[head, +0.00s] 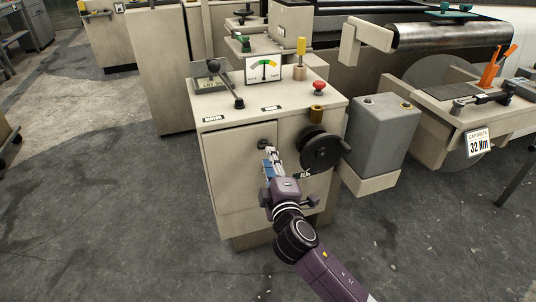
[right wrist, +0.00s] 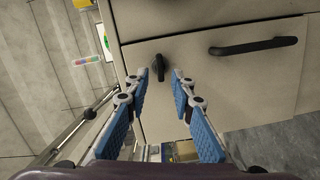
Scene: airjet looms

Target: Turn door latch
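The door latch is a small black turn handle (right wrist: 160,70) on a beige cabinet door (right wrist: 225,85) in the right wrist view. In the head view the latch (head: 263,143) sits near the top right of the cabinet door (head: 238,170), just beyond my right gripper. My right gripper (head: 269,154) has blue-padded fingers. In the right wrist view its fingers (right wrist: 160,74) are apart, with the latch seen between the tips and nothing clasped. I cannot tell whether the tips reach past the latch. My left gripper is not in view.
A black handwheel (head: 320,150) sticks out close to the right of my gripper. A black lever (head: 227,84), a gauge (head: 263,69) and a red button (head: 319,87) are on the cabinet top. A grey tank (head: 383,135) stands to the right. The floor at left is clear.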

